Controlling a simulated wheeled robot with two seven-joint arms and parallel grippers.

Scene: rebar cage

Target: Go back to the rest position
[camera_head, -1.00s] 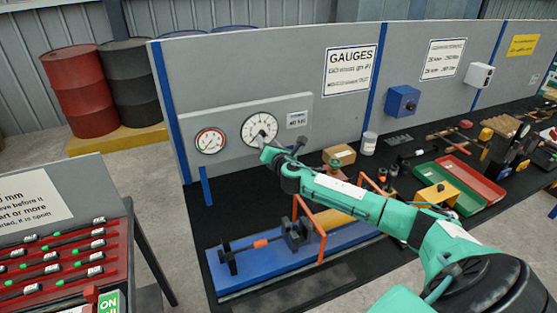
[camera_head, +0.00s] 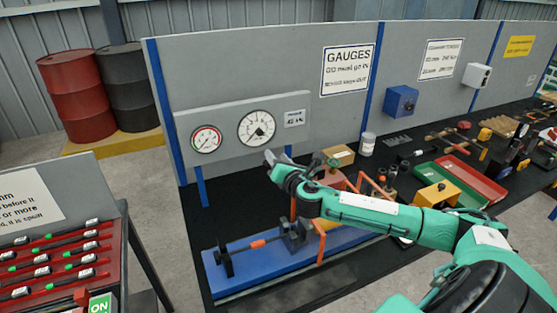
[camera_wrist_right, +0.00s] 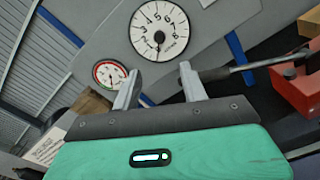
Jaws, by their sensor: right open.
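My right gripper (camera_head: 270,158) is in front of the gauge board, over the far end of the blue test bench. In the right wrist view its two fingers (camera_wrist_right: 160,90) stand apart with nothing between them. A large white dial gauge (camera_head: 257,128) and a smaller dial with a red-marked face (camera_head: 206,139) are on the grey board behind it. The large dial also shows in the right wrist view (camera_wrist_right: 159,30), beyond the fingers. My left gripper is in neither view.
The blue bench (camera_head: 240,268) holds a dark bar with an orange piece (camera_head: 258,244). A red block (camera_head: 330,178) stands close to my right arm. Green (camera_head: 440,178) and red trays lie farther right. A red rack (camera_head: 108,260) of gauges stands at left.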

